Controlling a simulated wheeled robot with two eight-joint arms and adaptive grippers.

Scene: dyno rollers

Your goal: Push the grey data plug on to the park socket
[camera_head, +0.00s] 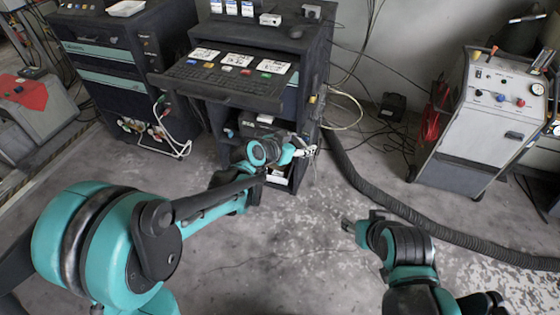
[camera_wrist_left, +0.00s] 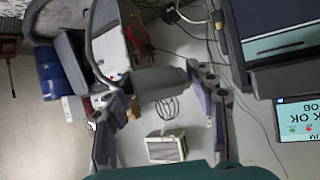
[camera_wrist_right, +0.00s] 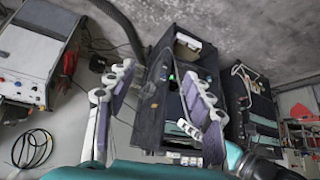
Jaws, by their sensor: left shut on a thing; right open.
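My left gripper (camera_head: 303,152) is beside the lower right edge of the dark cabinet. In the left wrist view its fingers (camera_wrist_left: 160,88) are apart with a dark grey block (camera_wrist_left: 160,80) between them, which looks like the grey data plug. A dark cable loops from the block's left side. In the head view the plug is too small to make out. My right gripper (camera_head: 350,226) is over bare floor; in the right wrist view its fingers (camera_wrist_right: 156,90) are spread with nothing between them. I cannot pick out the park socket for certain in any view.
The dark cabinet (camera_head: 312,60) has a keyboard shelf (camera_head: 225,82). A thick black hose (camera_head: 385,195) runs along the floor to the right. A grey cart (camera_head: 480,120) stands at the right, and another dark cabinet (camera_head: 110,60) at the left. The floor between my arms is clear.

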